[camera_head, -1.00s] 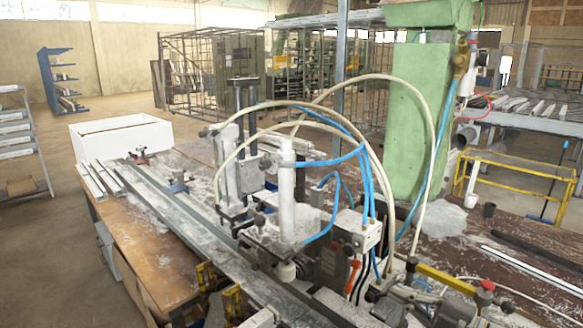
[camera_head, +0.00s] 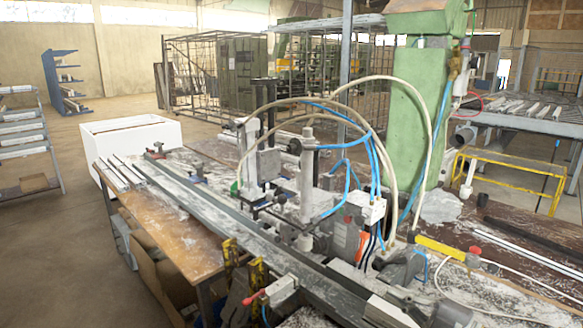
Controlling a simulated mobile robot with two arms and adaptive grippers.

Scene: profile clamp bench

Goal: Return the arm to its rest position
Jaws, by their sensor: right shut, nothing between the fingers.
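My left gripper is not in view. The clamp bench (camera_head: 215,210) runs from the left middle to the lower right, with long metal profiles on it. A clamp unit (camera_head: 307,175) with upright cylinders and blue and cream hoses stands behind and left of the gripper.
A green column (camera_head: 408,130) rises behind the bench. A white box (camera_head: 150,135) stands at the bench's far left end. Yellow and black fittings (camera_head: 258,272) and a red-handled part (camera_head: 255,298) line the near edge. Open floor (camera_head: 60,250) lies at the left.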

